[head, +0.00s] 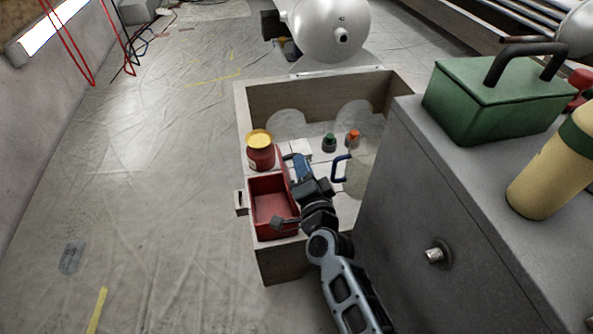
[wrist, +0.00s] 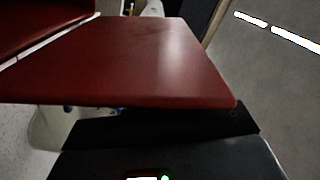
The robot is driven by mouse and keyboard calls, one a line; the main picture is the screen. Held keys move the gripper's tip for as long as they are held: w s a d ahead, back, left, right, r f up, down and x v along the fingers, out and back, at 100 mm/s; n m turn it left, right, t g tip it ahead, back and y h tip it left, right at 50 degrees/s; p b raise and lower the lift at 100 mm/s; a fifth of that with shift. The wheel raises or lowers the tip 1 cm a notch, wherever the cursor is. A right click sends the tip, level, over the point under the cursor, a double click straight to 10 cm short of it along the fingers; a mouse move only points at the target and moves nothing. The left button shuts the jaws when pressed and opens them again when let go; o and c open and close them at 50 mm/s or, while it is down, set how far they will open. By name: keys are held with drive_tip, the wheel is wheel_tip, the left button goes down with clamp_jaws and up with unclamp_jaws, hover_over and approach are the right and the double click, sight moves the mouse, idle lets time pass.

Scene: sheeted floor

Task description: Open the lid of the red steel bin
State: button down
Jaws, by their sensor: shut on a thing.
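The red steel bin (head: 273,206) sits in the near left corner of an open-topped wooden box (head: 280,265). Its inside shows from above and looks empty. In the wrist view a flat red panel, the lid (wrist: 150,62), fills the middle, with more of the red bin (wrist: 40,25) at the upper left. My gripper (head: 293,160) is at the right side of the bin in the head view, shut on the lid. Its dark body shows below the lid in the wrist view. The fingertips and their exact contact are hidden.
A red jar with a yellow lid (head: 261,152) stands just behind the bin. A green-capped bottle (head: 329,143), an orange-capped bottle (head: 352,138) and a blue-handled jug (head: 358,172) stand farther right. A grey cabinet (head: 450,210) blocks the right; floor at left (head: 150,180) is clear.

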drive_tip(key=shift+w+d+f+m+b, duration=0.1)
drive_tip(key=shift+d+f+m+b, duration=0.25)
drive_tip(key=shift+d+f+m, duration=0.4)
drive_tip(key=shift+r+m, duration=0.2)
drive_tip(key=shift+m, duration=0.05)
drive_tip(key=shift+a, duration=0.1)
drive_tip(key=c, duration=1.4)
unclamp_jaws()
drive_tip(key=shift+o, duration=1.4)
drive_tip(key=shift+r, duration=0.15)
drive_tip(key=p+v, duration=0.2)
drive_tip(key=v, duration=0.5)
drive_tip(key=shift+s, duration=0.35)
